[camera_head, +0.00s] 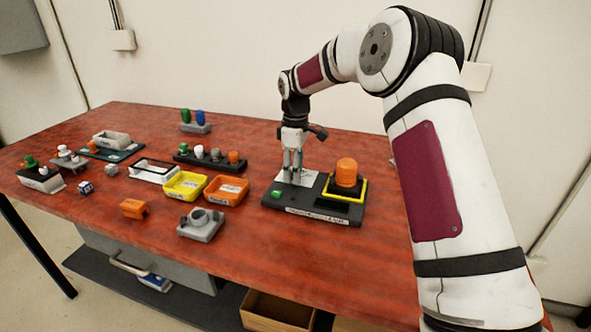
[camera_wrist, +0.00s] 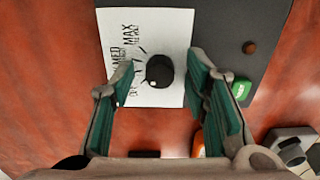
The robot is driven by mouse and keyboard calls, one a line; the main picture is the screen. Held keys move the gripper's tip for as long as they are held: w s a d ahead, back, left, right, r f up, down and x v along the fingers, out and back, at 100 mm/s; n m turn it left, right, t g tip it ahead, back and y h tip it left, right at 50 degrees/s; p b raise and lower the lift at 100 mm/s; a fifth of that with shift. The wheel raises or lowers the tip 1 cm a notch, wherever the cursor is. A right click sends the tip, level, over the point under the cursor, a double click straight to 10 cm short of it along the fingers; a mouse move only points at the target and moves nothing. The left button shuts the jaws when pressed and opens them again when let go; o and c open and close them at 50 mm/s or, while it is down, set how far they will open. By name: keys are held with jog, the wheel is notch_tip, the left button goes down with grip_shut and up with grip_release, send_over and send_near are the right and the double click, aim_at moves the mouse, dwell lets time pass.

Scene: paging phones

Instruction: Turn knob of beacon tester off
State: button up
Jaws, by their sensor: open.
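The beacon tester (camera_head: 285,205) is a dark flat base near the right of the table. It carries an orange beacon (camera_head: 347,172) in a yellow frame and a green button (camera_head: 277,194), which also shows in the wrist view (camera_wrist: 241,89). Its black round knob (camera_wrist: 160,71) sits on a white dial sheet (camera_wrist: 172,28) with MED and MAX marks; a small light mark shows on its left side. My gripper (camera_head: 293,176) is above the sheet, fingers pointing down. In the wrist view, its open green-padded fingers (camera_wrist: 163,68) lie on either side of the knob, with gaps; their height over it is unclear.
Yellow (camera_head: 185,186) and orange (camera_head: 227,190) trays stand left of the tester. A grey fixture (camera_head: 201,225) is in front of them. A dark rack with several coloured knobs (camera_head: 210,157) stands behind. The front right of the table is clear.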

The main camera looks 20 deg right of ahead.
notch_tip(320, 180, up, 12)
dwell(0.5)
jog(key=s+r+m+t+h+p, duration=0.1)
jog(key=s+r+m+p, duration=0.15)
jog(key=s+r, duration=0.75)
jog(key=s+r+m+t+p, duration=0.1)
jog(key=s+r+m+p, duration=0.15)
jog(key=s+r, duration=0.75)
jog(key=s+f+m+t+p, duration=0.1)
jog(key=s+f+m+p, duration=0.1)
jog(key=s, duration=1.2)
jog(key=s+f+m+t+y+p, duration=0.1)
jog(key=s+f+m, duration=0.3)
jog(key=s, duration=0.9)
jog(key=shift+s+d+f+p, duration=0.15)
jog(key=shift+s+f+p, duration=0.3)
jog(key=shift+f, duration=0.3)
